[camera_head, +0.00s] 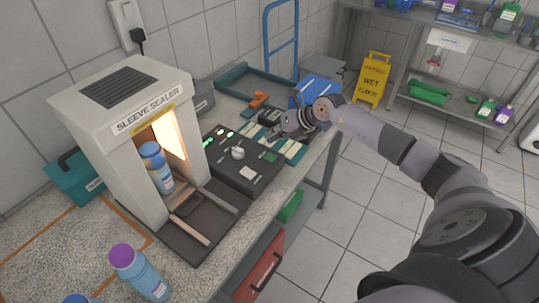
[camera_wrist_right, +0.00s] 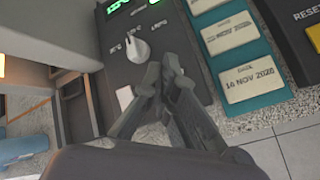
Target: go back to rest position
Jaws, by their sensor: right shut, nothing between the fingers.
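My right gripper (camera_head: 274,136) is shut and empty. In the head view it hangs over the bench at the far end of the dark control panel (camera_head: 237,180), its arm coming in from the right. In the right wrist view the closed fingers (camera_wrist_right: 166,78) show over the panel, near its white knob (camera_wrist_right: 137,50), which also shows in the head view (camera_head: 238,153). I cannot tell whether the fingertips touch the panel. My left gripper is in neither view.
The sleeve sealer (camera_head: 120,140) stands on the bench with a blue bottle (camera_head: 155,167) inside its lit opening. Another bottle with a purple cap (camera_head: 138,272) stands in front. Date cards (camera_wrist_right: 228,34) lie beside the panel. A yellow wet-floor sign (camera_head: 373,79) stands on the open tiled floor.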

